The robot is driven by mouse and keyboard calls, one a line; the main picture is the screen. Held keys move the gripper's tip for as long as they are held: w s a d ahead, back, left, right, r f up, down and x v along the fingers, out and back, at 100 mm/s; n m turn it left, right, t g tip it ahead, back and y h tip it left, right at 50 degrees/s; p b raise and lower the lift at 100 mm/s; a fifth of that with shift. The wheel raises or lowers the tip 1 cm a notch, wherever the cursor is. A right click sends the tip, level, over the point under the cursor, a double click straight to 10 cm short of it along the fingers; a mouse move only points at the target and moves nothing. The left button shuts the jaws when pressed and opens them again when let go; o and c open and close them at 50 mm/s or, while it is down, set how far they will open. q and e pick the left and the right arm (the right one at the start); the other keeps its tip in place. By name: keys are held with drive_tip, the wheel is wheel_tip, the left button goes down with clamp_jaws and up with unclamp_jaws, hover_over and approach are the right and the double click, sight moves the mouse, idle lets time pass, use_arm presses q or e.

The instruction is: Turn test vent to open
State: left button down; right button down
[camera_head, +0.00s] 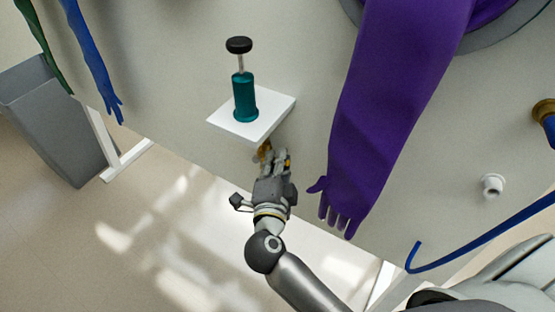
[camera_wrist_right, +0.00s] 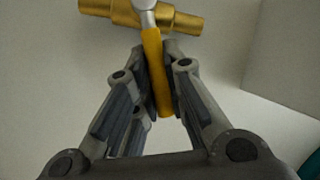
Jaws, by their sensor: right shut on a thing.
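The test vent is a brass valve (camera_wrist_right: 185,22) on the pale panel, with a yellow lever handle (camera_wrist_right: 154,58) and a silvery hub at its top. In the right wrist view the brass body runs nearly level, and the lever points down across it, between the fingers. My right gripper (camera_wrist_right: 159,85) is shut on the yellow handle. In the head view the right gripper (camera_head: 275,156) is just below the white shelf, and only a bit of the brass valve (camera_head: 264,150) shows beside the fingertips. My left gripper is not in view.
A teal pump with a black knob (camera_head: 245,97) stands on the small white shelf (camera_head: 260,126) just above my gripper. A long purple glove (camera_head: 390,100) hangs close on the right. A blue hose (camera_head: 480,240) and a white fitting (camera_head: 492,185) are farther right. A grey bin (camera_head: 60,120) stands left.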

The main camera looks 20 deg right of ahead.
drive_tip(key=c, duration=1.5)
unclamp_jaws()
drive_tip(key=shift+o, duration=0.2)
drive_tip(key=v, duration=1.2)
